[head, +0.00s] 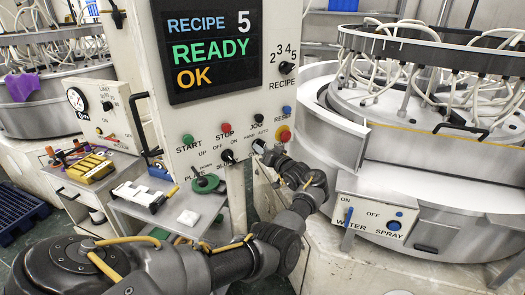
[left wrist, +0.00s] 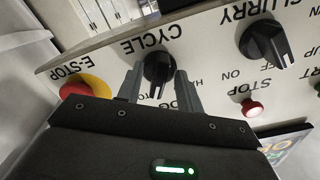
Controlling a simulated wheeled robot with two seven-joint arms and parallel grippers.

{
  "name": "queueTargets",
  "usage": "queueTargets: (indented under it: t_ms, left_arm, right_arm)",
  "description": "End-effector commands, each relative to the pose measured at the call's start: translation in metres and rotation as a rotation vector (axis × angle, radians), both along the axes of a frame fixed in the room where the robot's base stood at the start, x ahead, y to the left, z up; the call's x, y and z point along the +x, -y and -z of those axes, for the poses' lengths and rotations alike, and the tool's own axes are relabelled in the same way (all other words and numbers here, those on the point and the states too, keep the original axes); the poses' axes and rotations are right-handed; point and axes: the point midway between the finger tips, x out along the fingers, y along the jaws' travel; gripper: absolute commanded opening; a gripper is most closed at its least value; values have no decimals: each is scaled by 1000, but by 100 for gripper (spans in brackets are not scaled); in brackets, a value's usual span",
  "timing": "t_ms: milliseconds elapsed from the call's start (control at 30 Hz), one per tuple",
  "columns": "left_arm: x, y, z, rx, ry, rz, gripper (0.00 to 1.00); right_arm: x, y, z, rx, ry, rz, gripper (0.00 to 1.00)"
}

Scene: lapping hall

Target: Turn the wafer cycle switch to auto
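The cycle switch is a black knob (left wrist: 158,68) under the upside-down word CYCLE in the left wrist view. A white mark on its grip points down in that picture, slightly left. My left gripper (left wrist: 160,82) has one finger on each side of the knob, with small gaps showing; contact is not clear. In the head view my left gripper (head: 262,150) is at the control panel (head: 215,112) and mostly hides this switch. My right gripper is not in view.
A red emergency stop (head: 284,133) on yellow sits close right of my gripper; the slurry knob (head: 228,156) is on the left. The red stop button (head: 226,128) and blue reset button (head: 287,109) are near. The screen (head: 212,45) reads RECIPE 5, READY, OK.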

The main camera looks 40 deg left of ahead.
Motion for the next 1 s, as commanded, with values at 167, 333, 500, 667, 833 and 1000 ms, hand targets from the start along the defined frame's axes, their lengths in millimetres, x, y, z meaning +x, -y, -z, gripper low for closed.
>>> queueTargets:
  t_ms: [167, 333, 500, 667, 833, 1000]
  left_arm:
    - [-3, 13, 3, 0, 0, 4, 36]
    - [-12, 44, 5, -1, 3, 3, 36]
    - [-21, 75, 4, -1, 2, 2, 36]
    - [-27, 95, 3, -1, 1, 2, 36]
    - [-30, 103, 1, -1, 0, -1, 36]
    - [-30, 104, 0, 0, -1, -1, 36]
  right_arm:
    - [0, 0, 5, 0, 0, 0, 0]
    - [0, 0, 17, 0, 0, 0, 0]
    - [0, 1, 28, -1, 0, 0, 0]
    - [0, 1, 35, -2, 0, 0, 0]
    - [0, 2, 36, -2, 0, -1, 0]
    - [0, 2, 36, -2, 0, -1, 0]
